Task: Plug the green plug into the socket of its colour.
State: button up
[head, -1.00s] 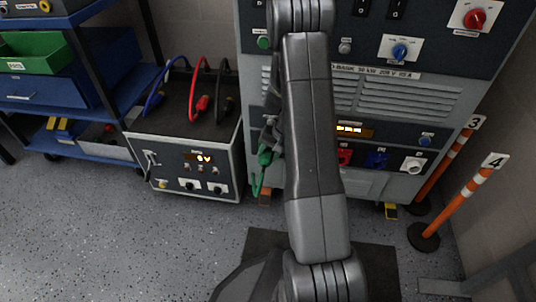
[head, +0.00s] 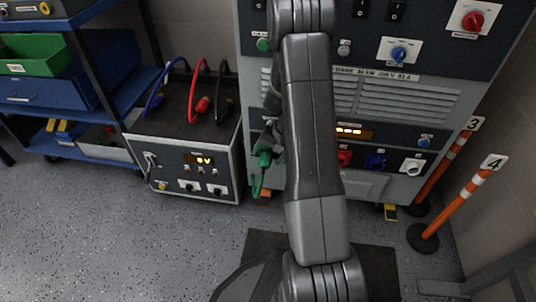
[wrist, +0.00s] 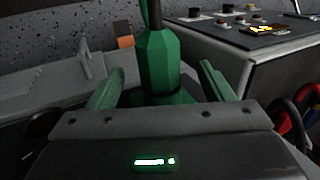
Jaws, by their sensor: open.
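The green plug (head: 264,156) is at the lower left of the grey cabinet front in the head view, with a green cable hanging below it. In the wrist view the plug (wrist: 165,62) stands between the two fingers of my gripper (wrist: 161,70). The fingers are open, with a visible gap on each side of the plug. My arm covers part of the socket row, and no green socket shows. I cannot tell whether the plug sits in a socket.
The cabinet (head: 400,100) shows a red socket (head: 345,158), a blue socket (head: 376,160) and a white socket (head: 412,166). A power box (head: 190,165) with blue, red and black cables stands to the left. Orange-white posts (head: 455,205) stand at right.

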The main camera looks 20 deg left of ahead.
jog(key=p+v, duration=0.3)
jog(key=v, duration=0.3)
jog(key=shift+r, duration=0.35)
jog(key=shift+w, duration=0.15)
jog(key=shift+d, duration=0.1)
